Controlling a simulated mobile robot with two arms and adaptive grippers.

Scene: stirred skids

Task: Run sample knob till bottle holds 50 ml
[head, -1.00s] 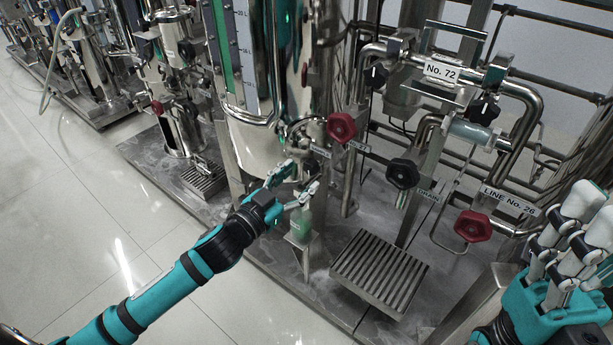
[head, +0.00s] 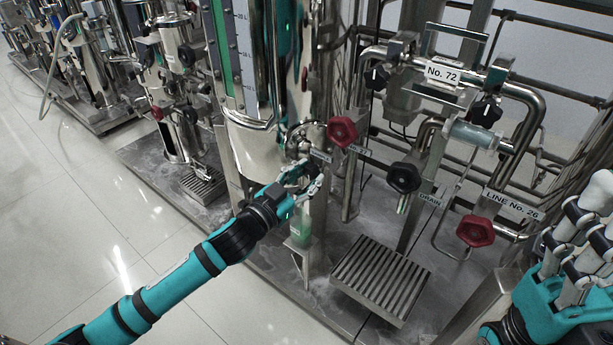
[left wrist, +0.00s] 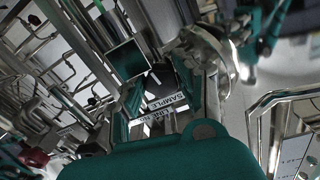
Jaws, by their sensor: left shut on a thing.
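My left gripper (head: 308,182) is shut on the dark sample knob (head: 314,168), low on the front of the shiny tank. In the left wrist view a label reading SAMPLE (left wrist: 167,102) shows just beyond my left fingers (left wrist: 160,88). The bottle (head: 301,230), pale green and see-through, stands upright below my left gripper. My fingers and the angle hide part of its top, and I cannot read its level. My right gripper (head: 578,245) is at the right edge, away from the knobs, with its opening unclear.
A red knob (head: 342,131), a black knob by the DRAIN label (head: 404,177) and a red knob by LINE No. 26 (head: 475,231) stand to the right. A slatted grate (head: 380,278) lies below them. Open tiled floor (head: 100,220) is at left.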

